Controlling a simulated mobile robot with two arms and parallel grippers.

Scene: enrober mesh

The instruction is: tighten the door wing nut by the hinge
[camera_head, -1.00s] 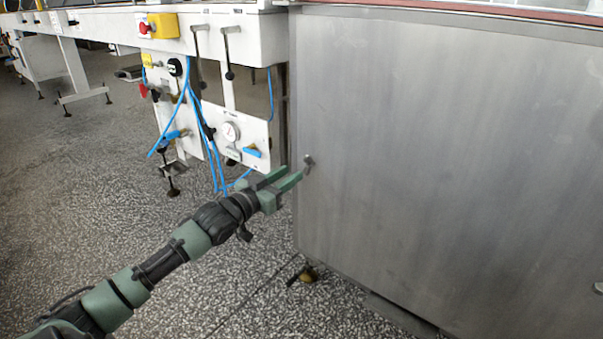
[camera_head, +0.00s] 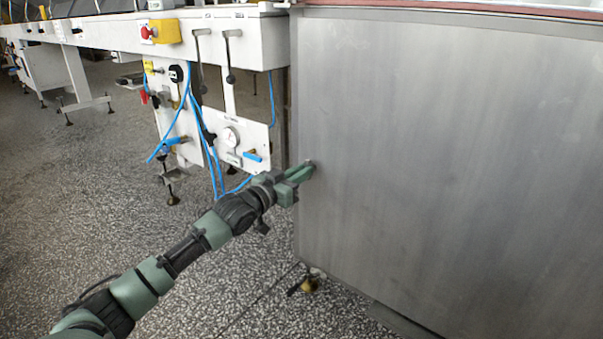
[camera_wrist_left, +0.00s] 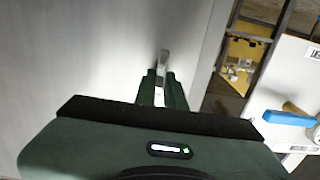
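The large grey steel door (camera_head: 450,170) fills the right of the head view. The wing nut (camera_head: 309,163) sits near its left edge, small and mostly hidden by my fingertips. My left gripper (camera_head: 307,170) reaches it from the lower left. In the left wrist view the metal wing nut (camera_wrist_left: 164,57) stands out at the tips of the two green fingers (camera_wrist_left: 161,84). The fingers are close together, one on each side of it, and look shut on it. Its base on the door is hard to make out. My right gripper is not in view.
A blue-handled valve (camera_wrist_left: 290,118) shows at the right of the wrist view. The speckled floor (camera_head: 90,190) is clear.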

